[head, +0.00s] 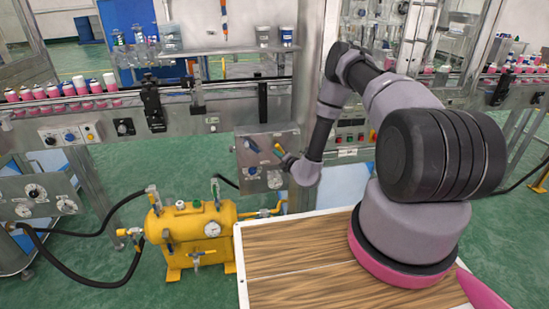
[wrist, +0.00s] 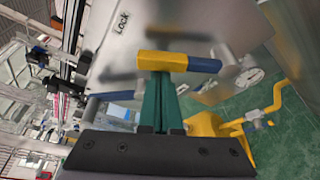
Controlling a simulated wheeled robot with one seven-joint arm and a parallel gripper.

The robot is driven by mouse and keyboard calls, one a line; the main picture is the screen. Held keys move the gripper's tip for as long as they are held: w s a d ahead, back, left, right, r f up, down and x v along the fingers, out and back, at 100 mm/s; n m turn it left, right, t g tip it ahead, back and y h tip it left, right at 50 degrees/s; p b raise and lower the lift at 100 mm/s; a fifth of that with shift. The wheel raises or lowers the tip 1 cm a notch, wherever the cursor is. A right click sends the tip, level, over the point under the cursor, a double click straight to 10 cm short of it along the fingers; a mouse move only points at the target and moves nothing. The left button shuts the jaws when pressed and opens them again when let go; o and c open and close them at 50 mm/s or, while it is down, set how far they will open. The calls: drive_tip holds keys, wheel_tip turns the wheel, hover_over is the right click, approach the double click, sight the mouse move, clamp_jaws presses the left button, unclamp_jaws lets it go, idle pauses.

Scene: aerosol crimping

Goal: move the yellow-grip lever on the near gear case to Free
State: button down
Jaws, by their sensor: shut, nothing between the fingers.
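The near gear case (head: 267,178) is a grey metal box in the middle of the head view. The yellow grip (wrist: 160,62) lies crosswise at my fingertips in the wrist view, with a blue part at its right end. The word Lock is readable on the case face (wrist: 122,45), up and left of the grip; no Free mark is readable. My gripper (wrist: 157,78) has its teal fingers shut and empty, their tips against or just in front of the yellow grip. Contact cannot be told. In the head view my gripper (head: 282,154) is at the case's right side.
A blue-gripped handle (wrist: 112,97) sticks out left of my fingers. A yellow tank (head: 197,232) with a gauge and hoses stands below left of the case. A wood-topped table (head: 290,285) is in front. A conveyor with pink cans (head: 68,98) runs behind left.

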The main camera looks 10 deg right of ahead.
drive_tip(key=shift+d, duration=0.15)
drive_tip(key=shift+d+r+m, duration=0.1)
drive_tip(key=shift+r+m, duration=0.1)
drive_tip(key=shift+m, duration=0.1)
drive_tip(key=shift+d, duration=0.15)
drive_tip(key=shift+d+r+m+t, duration=0.4)
drive_tip(key=shift+d+m, duration=0.25)
drive_tip(key=shift+m, duration=0.25)
drive_tip(key=d+m, duration=0.1)
drive_tip(key=d+m+t+y, duration=0.1)
drive_tip(key=m, duration=0.1)
drive_tip(key=shift+d+r, duration=0.15)
drive_tip(key=shift+r, duration=0.2)
drive_tip(key=d+m, duration=0.1)
drive_tip(key=m, duration=0.1)
drive_tip(key=d+m+t, duration=0.1)
drive_tip(key=d+m, duration=0.1)
drive_tip(key=shift+m, duration=0.4)
drive_tip(key=shift+d+f, duration=0.1)
drive_tip(key=shift+d, duration=0.1)
drive_tip(key=shift+d+f, duration=0.1)
drive_tip(key=shift+d, duration=0.1)
